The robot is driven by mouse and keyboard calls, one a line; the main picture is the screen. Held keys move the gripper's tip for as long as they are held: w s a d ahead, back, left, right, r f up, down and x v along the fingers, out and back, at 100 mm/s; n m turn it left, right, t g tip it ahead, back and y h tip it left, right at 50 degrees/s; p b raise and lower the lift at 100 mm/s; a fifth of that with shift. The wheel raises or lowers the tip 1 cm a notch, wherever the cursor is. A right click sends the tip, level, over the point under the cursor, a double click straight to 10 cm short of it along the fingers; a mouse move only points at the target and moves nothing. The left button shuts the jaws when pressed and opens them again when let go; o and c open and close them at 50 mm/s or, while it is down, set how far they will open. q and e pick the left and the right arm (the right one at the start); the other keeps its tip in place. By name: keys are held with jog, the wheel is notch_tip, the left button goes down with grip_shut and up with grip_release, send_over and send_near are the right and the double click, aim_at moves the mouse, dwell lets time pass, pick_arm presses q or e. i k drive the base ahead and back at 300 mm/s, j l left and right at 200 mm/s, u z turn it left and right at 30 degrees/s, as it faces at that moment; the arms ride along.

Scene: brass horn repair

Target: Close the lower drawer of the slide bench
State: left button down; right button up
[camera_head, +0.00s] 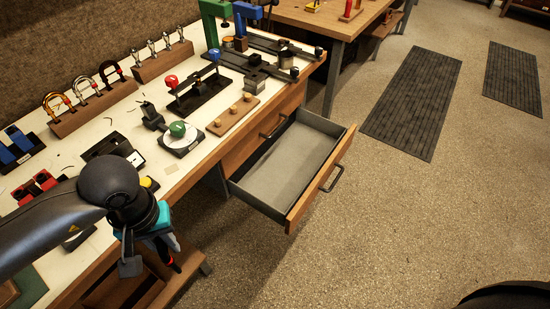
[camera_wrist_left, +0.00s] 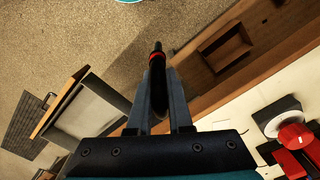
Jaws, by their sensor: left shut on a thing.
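The lower drawer (camera_head: 285,165) of the slide bench is pulled well out and is empty, with a grey floor and a wooden front (camera_head: 318,180) that bears a dark bar handle (camera_head: 333,180). In the left wrist view the open drawer (camera_wrist_left: 85,108) is at the left. My left gripper (camera_head: 166,254) is in front of the bench's near part, well apart from the drawer. It is shut on a slim black tool with a red band (camera_wrist_left: 157,62), which points out between the fingers (camera_wrist_left: 160,88). My right gripper is not in view.
The closed upper drawer's handle (camera_head: 275,127) is just above the open drawer. Fixtures and a wooden block (camera_head: 232,116) stand on the white bench top (camera_head: 110,120). An open wooden compartment (camera_head: 125,290) is below my left gripper. The floor (camera_head: 370,220) right of the drawer is clear, with dark mats (camera_head: 412,100) beyond.

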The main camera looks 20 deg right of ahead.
aim_at(288, 156)
jog(key=i+l, duration=0.15)
jog(key=l, duration=0.2)
jog(key=i+l+u, duration=0.1)
jog(key=l, duration=0.3)
jog(key=i+l, duration=0.2)
jog(key=l, duration=0.15)
jog(key=i+l, duration=0.15)
jog(key=l, duration=0.2)
jog(key=i+l+u, duration=0.1)
jog(key=l, duration=0.3)
jog(key=i+l, duration=0.15)
jog(key=l, duration=0.25)
jog(key=i+l+u, duration=0.1)
jog(key=l, duration=0.25)
